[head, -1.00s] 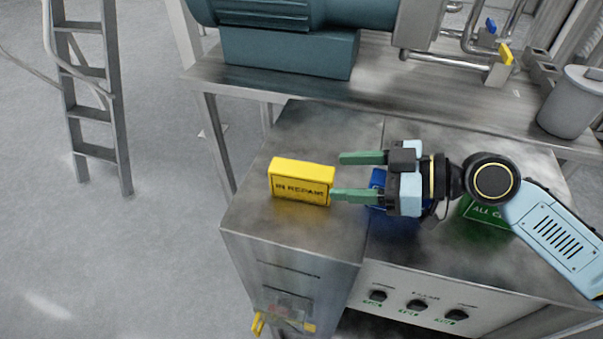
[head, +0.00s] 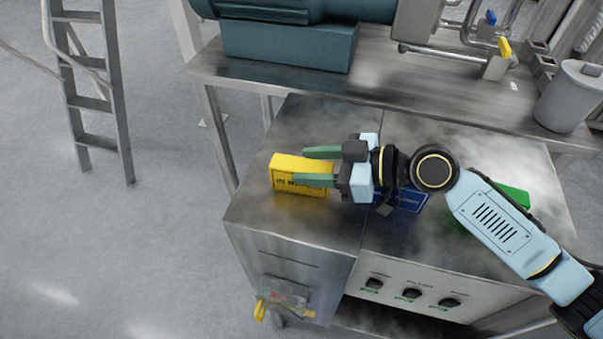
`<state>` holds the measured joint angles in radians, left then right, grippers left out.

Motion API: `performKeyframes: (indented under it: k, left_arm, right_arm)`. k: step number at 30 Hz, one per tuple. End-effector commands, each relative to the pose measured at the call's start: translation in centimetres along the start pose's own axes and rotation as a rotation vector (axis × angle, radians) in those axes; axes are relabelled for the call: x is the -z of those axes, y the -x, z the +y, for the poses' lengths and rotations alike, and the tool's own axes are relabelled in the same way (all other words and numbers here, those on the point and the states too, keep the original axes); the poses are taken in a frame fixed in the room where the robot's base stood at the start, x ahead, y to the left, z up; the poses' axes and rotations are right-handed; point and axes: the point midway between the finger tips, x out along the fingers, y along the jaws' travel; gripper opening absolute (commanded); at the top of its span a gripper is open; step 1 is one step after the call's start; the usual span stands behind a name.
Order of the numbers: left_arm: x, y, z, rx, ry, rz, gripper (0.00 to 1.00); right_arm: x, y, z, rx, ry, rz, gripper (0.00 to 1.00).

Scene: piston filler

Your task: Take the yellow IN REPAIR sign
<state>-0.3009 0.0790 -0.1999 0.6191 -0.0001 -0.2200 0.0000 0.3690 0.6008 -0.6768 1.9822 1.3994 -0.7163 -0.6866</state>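The yellow IN REPAIR sign (head: 283,180) stands on the left part of the steel cabinet top, its black lettering facing me. My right gripper (head: 298,166) reaches in from the right with its two green fingers apart. One finger is at the far side of the sign and the other is in front of its face, covering most of the lettering. The fingers overlap the sign's right part in the picture; I cannot tell if they touch it. My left gripper is not in view.
A blue sign (head: 411,199) and a green sign (head: 515,195) sit on the cabinet top (head: 300,226), partly hidden behind my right arm. Knobs line the front panel (head: 438,292). A shelf (head: 400,92) with a teal motor (head: 290,45) and a grey canister (head: 570,97) stands behind.

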Motion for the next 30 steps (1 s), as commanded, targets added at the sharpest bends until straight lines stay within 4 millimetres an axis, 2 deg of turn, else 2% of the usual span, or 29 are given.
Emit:
performKeyframes:
  k: [1,8,17,30]
  left_arm:
    - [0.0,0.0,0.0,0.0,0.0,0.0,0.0]
    - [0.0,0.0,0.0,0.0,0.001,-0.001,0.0]
    - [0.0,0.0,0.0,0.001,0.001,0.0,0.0]
    - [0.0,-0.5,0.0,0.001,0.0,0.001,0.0]
  right_arm:
    - [0.0,0.0,0.0,0.0,0.0,0.0,0.38]
    - [0.0,0.0,0.0,0.0,0.0,0.0,0.09]
    - [0.7,0.2,0.0,0.0,0.004,0.002,0.09]
    - [8.2,2.6,0.1,-0.001,0.005,0.001,0.09]
